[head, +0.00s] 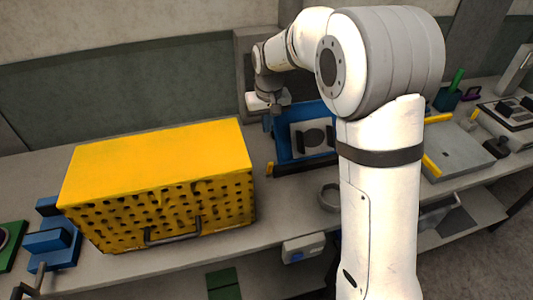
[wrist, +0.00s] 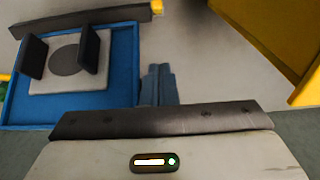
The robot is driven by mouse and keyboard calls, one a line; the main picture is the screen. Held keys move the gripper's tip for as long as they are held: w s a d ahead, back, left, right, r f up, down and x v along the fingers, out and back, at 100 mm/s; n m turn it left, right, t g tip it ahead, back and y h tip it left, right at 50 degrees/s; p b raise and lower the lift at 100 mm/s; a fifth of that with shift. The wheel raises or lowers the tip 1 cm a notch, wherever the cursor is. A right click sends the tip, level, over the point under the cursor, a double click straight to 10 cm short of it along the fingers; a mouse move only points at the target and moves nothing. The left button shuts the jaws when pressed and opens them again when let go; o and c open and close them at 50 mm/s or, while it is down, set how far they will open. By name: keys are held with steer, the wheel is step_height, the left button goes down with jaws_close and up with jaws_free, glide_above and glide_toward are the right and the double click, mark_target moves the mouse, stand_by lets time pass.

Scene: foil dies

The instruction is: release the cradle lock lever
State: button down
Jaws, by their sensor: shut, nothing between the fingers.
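My gripper (head: 281,108) is at the back of the bench, over the back left of a blue fixture. In the wrist view its blue-grey fingers (wrist: 158,85) are together and hold nothing. The blue fixture (head: 285,150) holds a pale plate with a dark round disc and dark blocks; it also shows in the wrist view (wrist: 120,82), beside the fingers. I cannot tell whether this is the cradle. A grey lever-like rod (head: 40,280) stands by a blue block (head: 50,243) at the front left. I cannot tell whether it is the lock lever.
A large yellow perforated box (head: 155,165) with a dark front handle stands left of the blue fixture. A grey ring (head: 329,197) lies in front of the fixture. A grey plate (head: 455,153) with yellow bars is on the right. My arm hides part of the bench.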

mark_target(270, 169)
steer(key=f, duration=0.3)
steer(key=s+f+p, duration=0.1)
steer(key=f, duration=0.2)
steer(key=f+p, duration=0.1)
steer(key=f, duration=0.2)
steer(key=shift+s+d, duration=0.25)
steer(key=shift+s, duration=0.15)
steer(key=shift+s+d+f, duration=0.15)
steer(key=shift+s+f, duration=0.1)
steer(key=shift+s, duration=0.2)
